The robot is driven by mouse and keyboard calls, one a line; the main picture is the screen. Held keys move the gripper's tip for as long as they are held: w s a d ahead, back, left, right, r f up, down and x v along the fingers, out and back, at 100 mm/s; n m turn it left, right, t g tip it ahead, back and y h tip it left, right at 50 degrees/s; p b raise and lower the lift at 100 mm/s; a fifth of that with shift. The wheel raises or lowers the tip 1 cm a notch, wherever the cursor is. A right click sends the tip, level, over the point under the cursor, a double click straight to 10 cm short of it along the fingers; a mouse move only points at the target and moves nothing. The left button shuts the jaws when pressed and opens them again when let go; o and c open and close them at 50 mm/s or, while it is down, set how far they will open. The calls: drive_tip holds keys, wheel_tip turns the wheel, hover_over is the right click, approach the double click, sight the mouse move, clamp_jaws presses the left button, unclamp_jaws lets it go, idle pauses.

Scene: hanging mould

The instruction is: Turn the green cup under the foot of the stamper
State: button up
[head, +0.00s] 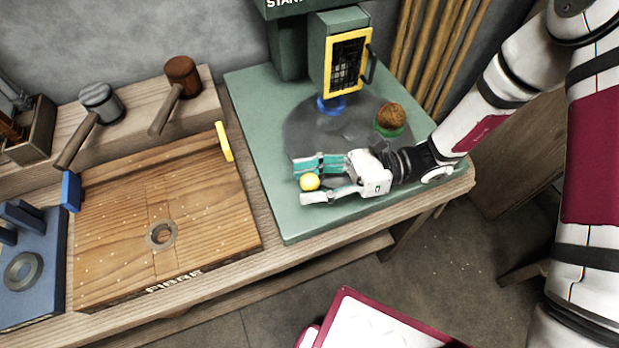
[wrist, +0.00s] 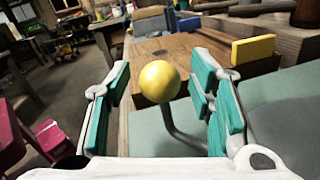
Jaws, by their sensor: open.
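The stamper is a green machine (head: 316,52) with a yellow-framed mesh guard. Its blue foot (head: 330,104) hangs over the back of a dark grey round turntable (head: 310,130). The green cup (head: 391,131) sits at the turntable's right side with a brown rough lump (head: 390,115) in it, to the right of the foot. A yellow ball knob (head: 309,182) stands at the front of the turntable; in the wrist view the knob (wrist: 159,82) tops a bent grey rod (wrist: 182,132). My gripper (head: 306,181) is open, its teal-padded fingers on either side of the knob. My gripper hides part of the turntable.
A wooden board (head: 190,220) with a metal ring lies left of the machine, with a yellow block (head: 224,142) at its edge. Two mallets (head: 182,78) rest behind. A blue fixture (head: 30,265) stands far left. Wooden poles (head: 440,45) stand behind right.

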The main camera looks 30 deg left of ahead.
drive_tip(key=shift+s+a, duration=0.1)
drive_tip(key=shift+a, duration=0.05)
clamp_jaws()
idle(0.4)
